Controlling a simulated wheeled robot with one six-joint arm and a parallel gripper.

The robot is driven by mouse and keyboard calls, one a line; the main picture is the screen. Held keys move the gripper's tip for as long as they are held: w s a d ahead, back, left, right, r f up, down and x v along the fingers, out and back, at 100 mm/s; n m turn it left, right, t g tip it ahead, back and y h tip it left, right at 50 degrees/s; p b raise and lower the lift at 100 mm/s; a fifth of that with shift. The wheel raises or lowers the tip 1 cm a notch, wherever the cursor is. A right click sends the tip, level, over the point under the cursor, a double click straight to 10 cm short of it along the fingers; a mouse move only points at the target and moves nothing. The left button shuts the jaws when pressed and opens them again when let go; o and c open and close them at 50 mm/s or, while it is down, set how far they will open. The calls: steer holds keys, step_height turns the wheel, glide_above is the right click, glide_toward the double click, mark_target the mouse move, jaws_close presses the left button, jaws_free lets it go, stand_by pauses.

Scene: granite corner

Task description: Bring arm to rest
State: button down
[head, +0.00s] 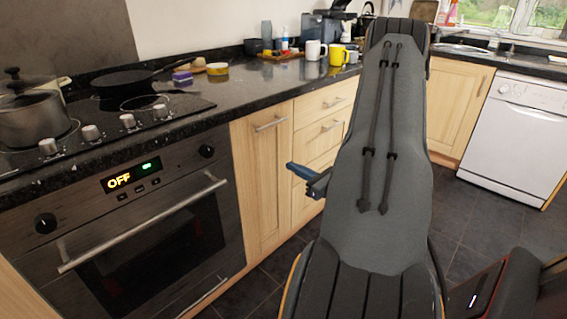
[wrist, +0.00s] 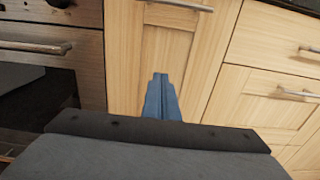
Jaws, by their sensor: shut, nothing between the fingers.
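My gripper (head: 291,166) shows in the head view as a blue tip to the left of my large grey arm, in front of the wooden cabinet doors. In the wrist view its blue fingers (wrist: 160,88) are together with nothing between them. They point at a light wood cabinet door (wrist: 160,50) and look apart from it, though the exact gap is hard to judge. My arm covers the middle of the head view and hides part of the floor and cabinets.
An oven (head: 140,215) with a bar handle stands at the left. A pot (head: 32,112) and a black pan (head: 125,80) sit on the hob. Mugs, including a yellow one (head: 337,55), stand on the dark counter. A white dishwasher (head: 520,135) is at the right, with dark floor before it.

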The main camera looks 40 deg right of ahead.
steer(key=shift+s, duration=1.05)
